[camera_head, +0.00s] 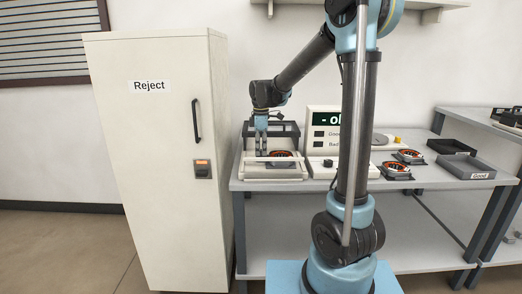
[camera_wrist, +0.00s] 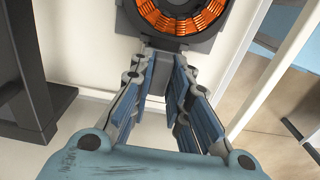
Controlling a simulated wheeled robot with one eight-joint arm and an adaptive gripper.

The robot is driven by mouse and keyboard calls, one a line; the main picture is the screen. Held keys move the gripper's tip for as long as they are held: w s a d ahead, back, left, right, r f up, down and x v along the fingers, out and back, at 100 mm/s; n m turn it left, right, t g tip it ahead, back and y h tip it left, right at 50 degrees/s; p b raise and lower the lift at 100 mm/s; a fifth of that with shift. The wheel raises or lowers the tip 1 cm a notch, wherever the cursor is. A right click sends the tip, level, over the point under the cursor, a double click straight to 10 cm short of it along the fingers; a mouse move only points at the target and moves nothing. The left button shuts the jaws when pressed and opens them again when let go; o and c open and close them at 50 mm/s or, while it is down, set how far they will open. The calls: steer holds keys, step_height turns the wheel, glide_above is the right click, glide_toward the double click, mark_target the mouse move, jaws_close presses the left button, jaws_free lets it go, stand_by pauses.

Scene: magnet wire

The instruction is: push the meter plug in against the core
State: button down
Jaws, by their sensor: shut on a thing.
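The copper-wound core (camera_head: 281,154) sits in the white test fixture (camera_head: 275,173) at the left end of the bench. Its orange windings fill the top of the wrist view (camera_wrist: 182,14), on a grey holder. My gripper (camera_head: 261,156) points down into the fixture, just left of the core. In the wrist view my gripper's fingertips (camera_wrist: 163,64) are shut on a small grey piece at the holder's near edge, which appears to be the meter plug (camera_wrist: 158,58).
The meter (camera_head: 325,119) beside the fixture has a lit green display, partly hidden by my arm. More cores (camera_head: 396,168) sit on the bench to the right, near a grey tray marked Good (camera_head: 466,168). A tall Reject cabinet (camera_head: 160,190) stands close on the left.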

steer(key=c, duration=1.5)
jaws_free()
steer(key=shift+w+d, duration=0.1)
steer(key=shift+w, duration=0.1)
steer(key=shift+s, duration=0.1)
step_height(320, 180, up, 12)
steer(key=shift+f, duration=0.1)
steer(key=s+d+f+m+t, duration=0.1)
steer(key=s+d+f+m, duration=0.5)
steer(key=s+d, duration=0.45)
steer(key=s+d+f+m+t, duration=0.1)
steer(key=s+d+f+m, duration=0.3)
steer(key=s+d+m, duration=0.6)
steer(key=s+f, duration=0.3)
steer(key=s+d+f+m, duration=0.1)
steer(key=s+f, duration=0.2)
steer(key=s+d+f+m, duration=0.1)
steer(key=s+f, duration=0.2)
steer(key=shift+s+d+f, duration=0.2)
steer(key=shift+s, duration=0.2)
